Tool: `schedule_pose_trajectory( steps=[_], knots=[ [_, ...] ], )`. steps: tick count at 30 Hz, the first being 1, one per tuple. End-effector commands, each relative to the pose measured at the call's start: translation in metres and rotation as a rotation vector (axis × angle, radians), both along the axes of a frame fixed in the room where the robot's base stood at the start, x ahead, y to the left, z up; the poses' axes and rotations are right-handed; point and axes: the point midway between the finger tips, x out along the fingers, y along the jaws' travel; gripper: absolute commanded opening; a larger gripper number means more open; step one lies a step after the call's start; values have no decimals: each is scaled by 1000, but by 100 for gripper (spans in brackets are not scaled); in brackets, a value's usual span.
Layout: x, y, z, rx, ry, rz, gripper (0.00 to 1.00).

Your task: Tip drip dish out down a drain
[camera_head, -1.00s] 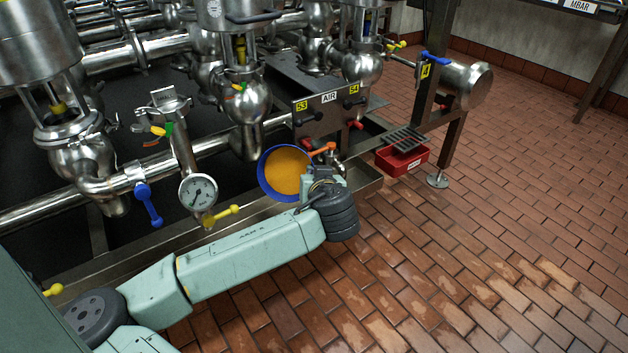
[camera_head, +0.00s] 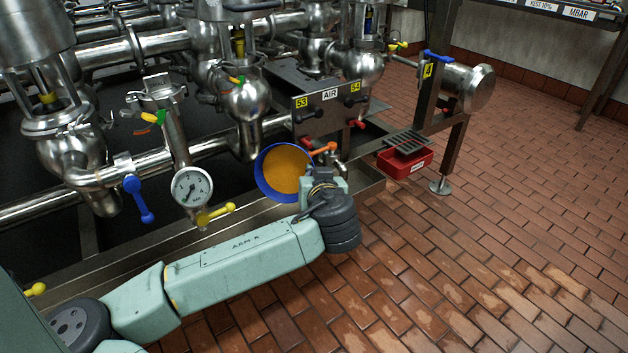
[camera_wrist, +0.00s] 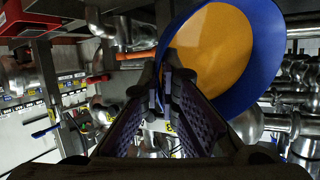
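The drip dish is a round blue dish (camera_head: 261,186) with an orange-yellow content (camera_head: 286,170) across its inside. It hangs just beyond my wrist, over the front steel trough. In the wrist view the dish (camera_wrist: 262,88) fills the upper right. My gripper (camera_wrist: 168,76) has its two dark fingers close together at the dish's near rim, and appears shut on it. The exact contact is partly hidden. In the head view my wrist hides the fingers. A black slotted grate (camera_head: 406,142) lies on a red box (camera_head: 405,162) to the right; I cannot read its label.
Steel pipes and valves stand behind the dish, with a pressure gauge (camera_head: 192,188) and blue and yellow handles at left. An AIR panel (camera_head: 328,110) with red and black levers is close behind it. A post (camera_head: 437,110) stands beside the red box. The tiled floor (camera_head: 500,240) is clear at right.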

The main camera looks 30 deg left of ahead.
Motion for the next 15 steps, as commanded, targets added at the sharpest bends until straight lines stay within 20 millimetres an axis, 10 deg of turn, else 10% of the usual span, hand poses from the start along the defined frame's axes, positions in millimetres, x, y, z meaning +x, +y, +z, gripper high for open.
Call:
schedule_pose_trajectory(
  steps=[15],
  knots=[
    [-3, -1, -3, 21, -43, 0, 0]
  ],
)
